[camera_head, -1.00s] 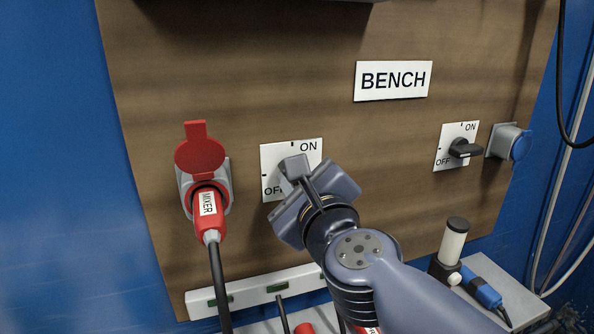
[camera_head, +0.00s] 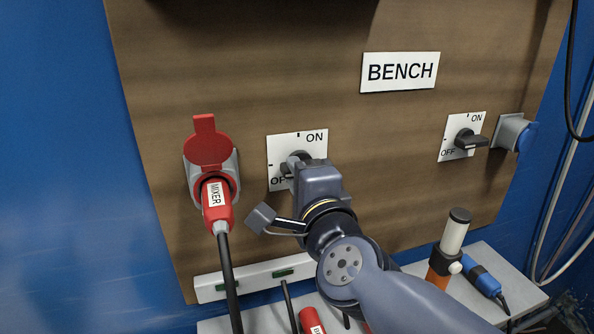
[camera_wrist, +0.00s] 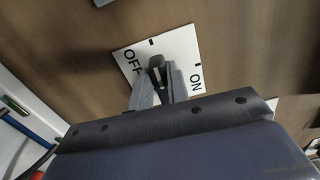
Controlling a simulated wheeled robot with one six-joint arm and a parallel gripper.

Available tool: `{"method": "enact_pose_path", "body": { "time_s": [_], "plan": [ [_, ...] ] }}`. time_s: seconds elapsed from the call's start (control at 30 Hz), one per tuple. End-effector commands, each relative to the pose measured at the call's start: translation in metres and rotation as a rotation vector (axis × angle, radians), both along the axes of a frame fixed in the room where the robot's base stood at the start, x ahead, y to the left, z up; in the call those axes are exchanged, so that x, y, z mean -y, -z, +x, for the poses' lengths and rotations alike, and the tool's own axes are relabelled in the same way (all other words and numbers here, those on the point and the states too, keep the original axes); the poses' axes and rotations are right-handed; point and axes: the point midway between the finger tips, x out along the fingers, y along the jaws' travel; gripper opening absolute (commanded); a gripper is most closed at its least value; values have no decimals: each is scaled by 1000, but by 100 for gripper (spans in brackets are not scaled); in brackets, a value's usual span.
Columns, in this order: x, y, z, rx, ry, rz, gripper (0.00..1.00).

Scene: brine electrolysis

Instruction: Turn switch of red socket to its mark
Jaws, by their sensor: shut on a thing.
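The red socket (camera_head: 228,160) is at the left of the board, its red lid raised, with a red plug labelled MIXER (camera_head: 217,205) in it. To its right is its white switch plate (camera_head: 312,145), with ON at upper right, OFF at lower left and a tick at the top and left edges. My gripper (camera_head: 297,165) is at this plate, shut on the dark switch handle (camera_head: 286,169), mostly hidden in the head view. In the wrist view the handle (camera_wrist: 157,66) shows between the grey fingers of my gripper (camera_wrist: 161,85). Its exact angle to the ticks is unclear.
Below, a shelf (camera_head: 505,268) holds a white cylinder in a dark clamp (camera_head: 455,232) and a blue connector (camera_head: 482,278).

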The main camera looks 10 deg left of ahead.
Motion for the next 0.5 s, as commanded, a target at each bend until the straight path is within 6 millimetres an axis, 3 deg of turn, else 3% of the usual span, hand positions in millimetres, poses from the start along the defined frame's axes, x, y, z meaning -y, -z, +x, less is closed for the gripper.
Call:
{"method": "enact_pose_path", "body": {
  "time_s": [0.5],
  "plan": [
    [0, 2, 0, 31, -1, -52, 0]
  ]
}}
